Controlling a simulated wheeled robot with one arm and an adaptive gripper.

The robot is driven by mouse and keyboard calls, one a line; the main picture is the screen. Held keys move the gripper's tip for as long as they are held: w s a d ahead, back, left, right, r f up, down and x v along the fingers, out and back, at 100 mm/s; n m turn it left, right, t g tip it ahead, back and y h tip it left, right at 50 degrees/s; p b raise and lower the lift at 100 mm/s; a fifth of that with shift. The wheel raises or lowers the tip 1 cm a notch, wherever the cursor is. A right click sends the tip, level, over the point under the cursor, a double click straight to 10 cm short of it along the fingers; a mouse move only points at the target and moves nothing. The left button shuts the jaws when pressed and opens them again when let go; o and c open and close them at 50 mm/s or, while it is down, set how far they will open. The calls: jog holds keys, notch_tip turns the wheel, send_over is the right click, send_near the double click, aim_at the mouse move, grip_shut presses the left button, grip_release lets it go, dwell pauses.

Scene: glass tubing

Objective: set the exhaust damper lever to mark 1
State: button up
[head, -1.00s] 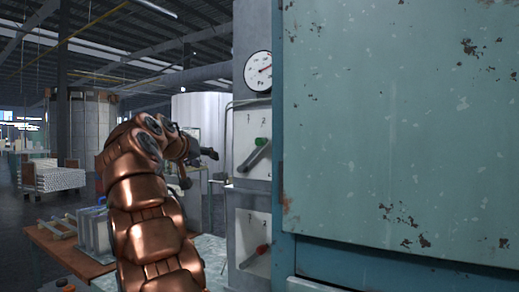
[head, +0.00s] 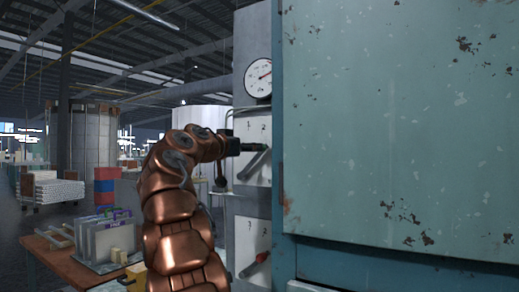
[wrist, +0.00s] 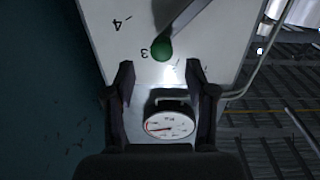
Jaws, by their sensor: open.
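The damper lever is a grey bar (head: 252,166) on the upper pale plate (head: 264,181). Its green knob (wrist: 162,49) shows in the wrist view, right beside the numeral 3; a numeral 4 is farther left. The bar (wrist: 187,18) runs up and right from the knob there. My gripper (wrist: 162,66) is open, its two dark fingers on either side of and just short of the knob, with nothing held. In the head view my gripper (head: 242,147) is in front of the plate and partly hides the knob. I cannot see a numeral 1 clearly in the wrist view.
A round gauge (head: 259,78) sits above the plate. A second lever with a red knob (head: 262,257) is below it. A large teal cabinet (head: 400,130) stands close on the right. A wooden table with panels (head: 105,238) stands at lower left.

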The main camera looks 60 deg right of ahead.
aim_at(251, 161)
jog(key=d+p, duration=0.2)
jog(key=d, duration=0.4)
jog(key=shift+w+d, duration=0.1)
jog(key=shift+d, duration=0.15)
grip_shut()
dwell(0.3)
